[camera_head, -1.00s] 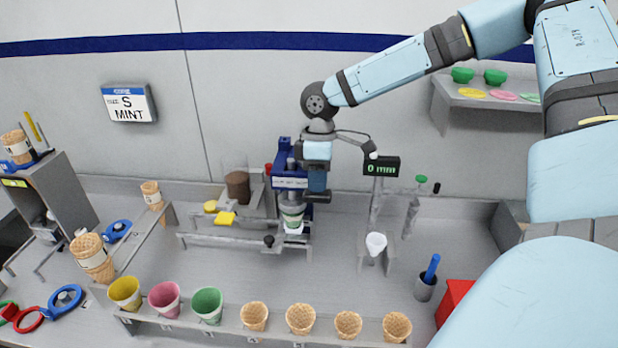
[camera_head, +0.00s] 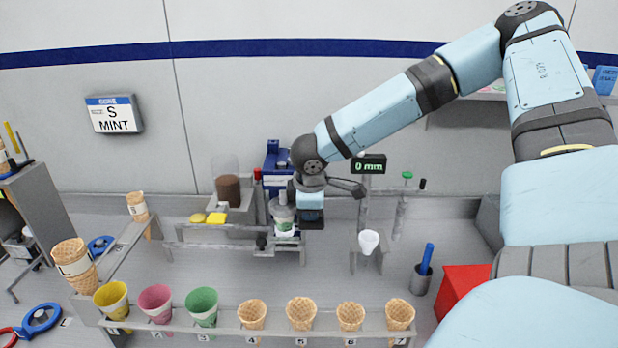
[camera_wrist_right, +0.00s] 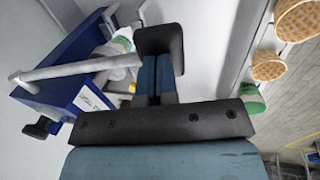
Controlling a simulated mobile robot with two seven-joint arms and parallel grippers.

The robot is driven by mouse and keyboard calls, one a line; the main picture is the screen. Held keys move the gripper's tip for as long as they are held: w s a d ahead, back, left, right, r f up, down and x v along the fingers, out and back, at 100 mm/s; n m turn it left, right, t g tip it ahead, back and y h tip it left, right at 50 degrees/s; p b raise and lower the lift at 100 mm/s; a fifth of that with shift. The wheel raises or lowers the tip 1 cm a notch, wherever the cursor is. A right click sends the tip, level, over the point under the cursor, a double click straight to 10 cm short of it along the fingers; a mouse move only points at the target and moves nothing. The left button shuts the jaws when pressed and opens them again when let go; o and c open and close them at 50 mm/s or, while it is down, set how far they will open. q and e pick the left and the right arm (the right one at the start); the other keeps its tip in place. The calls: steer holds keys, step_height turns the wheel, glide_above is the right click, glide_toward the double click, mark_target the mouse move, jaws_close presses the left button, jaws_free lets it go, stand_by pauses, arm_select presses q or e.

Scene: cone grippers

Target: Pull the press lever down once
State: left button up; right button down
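The blue press (camera_head: 278,160) stands near the back wall; it also shows in the wrist view (camera_wrist_right: 70,75). A green-and-white cup (camera_head: 284,226) is under its grey plunger (camera_head: 283,204). My right gripper (camera_head: 312,217) is low at the press's right side. In the wrist view its two blue fingers (camera_wrist_right: 158,78) lie close together. A grey bar (camera_wrist_right: 80,68), which looks like the press lever, runs from the press to the fingertips. Whether the fingers grip or only touch it cannot be told. The lever is mostly hidden in the head view. My left gripper is out of view.
A display (camera_head: 369,164) reading 0 mm and a white funnel (camera_head: 369,241) stand right of the press. A front rack (camera_head: 230,325) holds coloured cups and waffle cones. A red box (camera_head: 463,286) is at the right. A rail with a black knob (camera_head: 261,243) is left of the press.

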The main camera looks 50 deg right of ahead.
mark_target(312, 227)
step_height(312, 227, down, 2)
steer(key=shift+d+f+h+b, duration=0.15)
steer(key=shift+h+b, duration=0.15)
steer(key=shift+b, duration=0.2)
steer(key=shift+f+t+b, duration=0.3)
steer(key=shift+f+b, duration=0.1)
steer(key=shift+b+x, duration=0.6)
steer(key=shift+x, duration=0.15)
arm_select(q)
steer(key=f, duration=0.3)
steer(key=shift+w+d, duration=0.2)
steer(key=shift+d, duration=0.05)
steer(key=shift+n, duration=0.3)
arm_select(e)
steer(key=shift+s+f, duration=0.15)
